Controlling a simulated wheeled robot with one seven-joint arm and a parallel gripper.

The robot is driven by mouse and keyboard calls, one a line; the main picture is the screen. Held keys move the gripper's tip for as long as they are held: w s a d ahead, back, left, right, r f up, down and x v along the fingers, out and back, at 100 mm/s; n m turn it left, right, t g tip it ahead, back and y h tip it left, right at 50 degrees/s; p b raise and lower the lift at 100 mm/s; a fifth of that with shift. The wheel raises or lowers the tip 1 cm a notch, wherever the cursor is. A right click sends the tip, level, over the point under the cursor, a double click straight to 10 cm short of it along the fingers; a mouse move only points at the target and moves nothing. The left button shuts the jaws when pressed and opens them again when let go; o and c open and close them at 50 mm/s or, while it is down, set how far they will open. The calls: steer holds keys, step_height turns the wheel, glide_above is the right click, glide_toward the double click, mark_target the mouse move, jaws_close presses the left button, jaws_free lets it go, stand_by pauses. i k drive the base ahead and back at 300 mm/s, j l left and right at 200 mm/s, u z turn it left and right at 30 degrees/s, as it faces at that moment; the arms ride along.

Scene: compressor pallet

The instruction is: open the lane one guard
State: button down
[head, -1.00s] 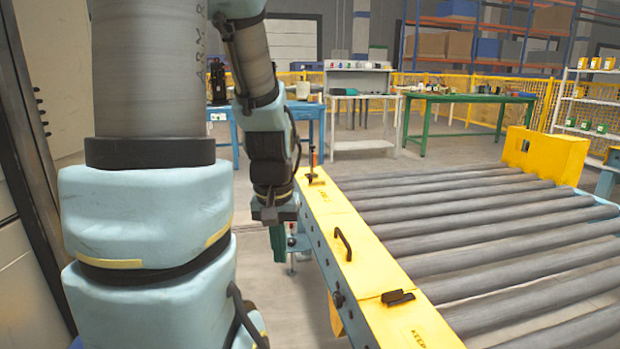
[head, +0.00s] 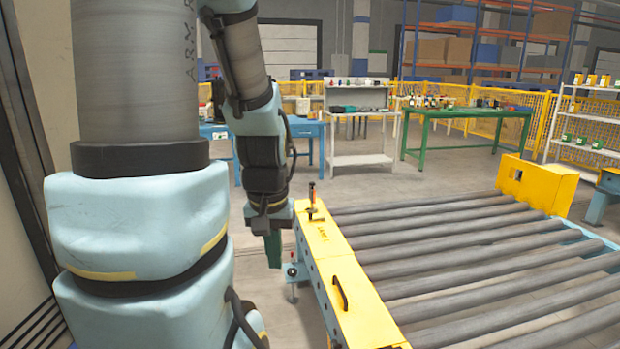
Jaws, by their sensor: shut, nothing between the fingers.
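A yellow guard panel (head: 330,248) lies flat along the left side of the roller conveyor, with faint dark lettering too small to read surely. It looks closed. A black bow handle (head: 340,293) stands on its near part. An upright latch or pin (head: 312,204) with an orange-brown tip stands at its far end. My gripper (head: 273,262) hangs pointing down, just left of the guard's far half, with its green fingers together and empty. It appears apart from the handle; whether it touches the guard's edge I cannot tell.
Grey rollers (head: 470,255) fill the right side. A yellow box (head: 537,184) stands at the conveyor's far right. Behind are a green table (head: 465,113), a white bench (head: 360,159) and a blue table (head: 310,129). Bare floor lies between them and the conveyor.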

mark_target(366, 322)
steer(key=i+j+u, duration=0.25)
steer(key=i, duration=0.2)
steer(key=i+j+u, duration=0.15)
steer(key=i+u, duration=0.15)
steer(key=i, duration=0.15)
